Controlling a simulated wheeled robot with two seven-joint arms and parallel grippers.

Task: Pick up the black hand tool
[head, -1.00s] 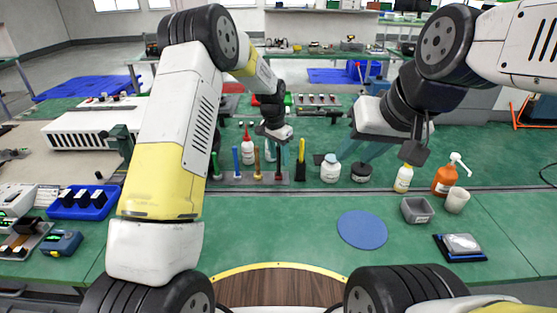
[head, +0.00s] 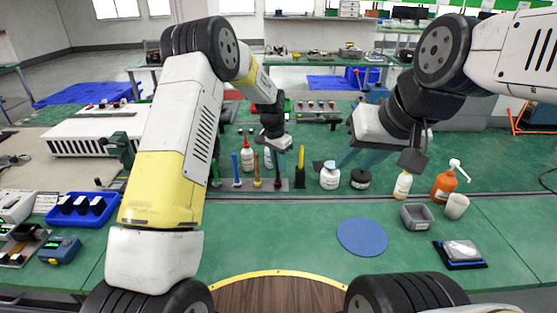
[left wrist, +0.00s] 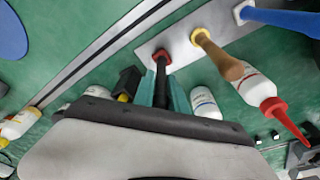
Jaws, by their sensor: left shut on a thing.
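The black hand tool (left wrist: 161,88) stands upright in the silver rack plate (left wrist: 184,46), with a red collar at its foot. In the head view the tool (head: 278,181) is the rightmost in the rack. My left gripper (head: 279,160) is shut on its handle; in the left wrist view its teal fingers (left wrist: 162,92) are on both sides of the handle. I cannot tell whether the tool has left its seat. My right gripper (head: 359,159) hangs open and empty above the white jar and black jar.
Brown (head: 257,170), blue (head: 236,167) and green-handled tools stand left in the rack. A red-capped bottle (head: 247,158) is behind it, and a black block with a yellow stick (head: 300,175) stands to its right. A blue mat (head: 361,237) lies on open green table in front.

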